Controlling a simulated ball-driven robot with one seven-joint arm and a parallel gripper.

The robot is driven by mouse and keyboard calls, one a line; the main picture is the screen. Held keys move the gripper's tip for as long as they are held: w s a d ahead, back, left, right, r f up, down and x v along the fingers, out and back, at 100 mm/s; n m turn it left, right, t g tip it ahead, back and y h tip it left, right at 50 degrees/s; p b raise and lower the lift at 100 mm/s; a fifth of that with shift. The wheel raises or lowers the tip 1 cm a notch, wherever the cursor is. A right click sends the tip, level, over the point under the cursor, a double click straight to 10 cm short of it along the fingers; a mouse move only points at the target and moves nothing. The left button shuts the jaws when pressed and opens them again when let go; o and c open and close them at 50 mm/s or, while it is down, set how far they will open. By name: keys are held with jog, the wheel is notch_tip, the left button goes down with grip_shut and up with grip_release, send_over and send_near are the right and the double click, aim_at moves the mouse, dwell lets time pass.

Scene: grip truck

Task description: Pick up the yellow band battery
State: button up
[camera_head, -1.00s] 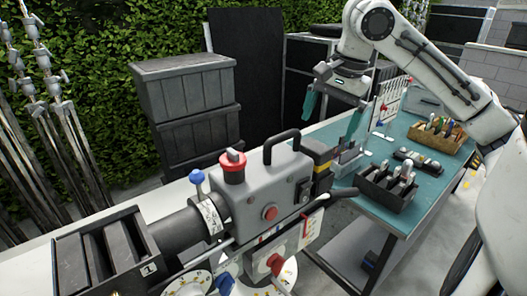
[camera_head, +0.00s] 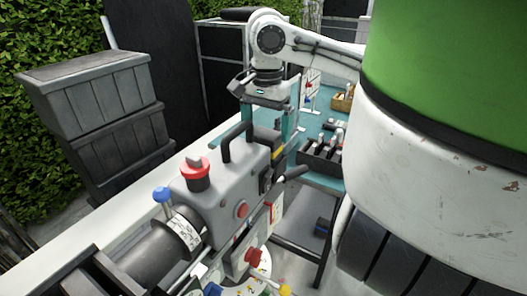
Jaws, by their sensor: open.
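The yellow band battery (camera_head: 279,154) is a dark block with a yellow stripe, seated at the right end of the grey machine (camera_head: 225,185). Only a small part of it shows behind the machine's body. My gripper (camera_head: 267,122) hangs from my white arm with its two teal fingers pointing down. The fingers are open and apart, with nothing seen between them. They are above and behind the machine's right end, close to the battery. The lower finger ends are partly hidden by the machine, so I cannot tell whether they touch the battery.
The machine has a black handle (camera_head: 226,142), a red knob (camera_head: 195,172) and a blue-topped lever (camera_head: 162,195). A teal workbench (camera_head: 316,127) behind holds a dark tray (camera_head: 320,160) and a wooden box (camera_head: 343,101). Dark crates (camera_head: 110,145) stand at left.

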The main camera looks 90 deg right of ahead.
jog(key=shift+w+f, duration=0.15)
jog(key=shift+f, duration=2)
jog(key=shift+d, duration=0.1)
jog(key=c, duration=1.1)
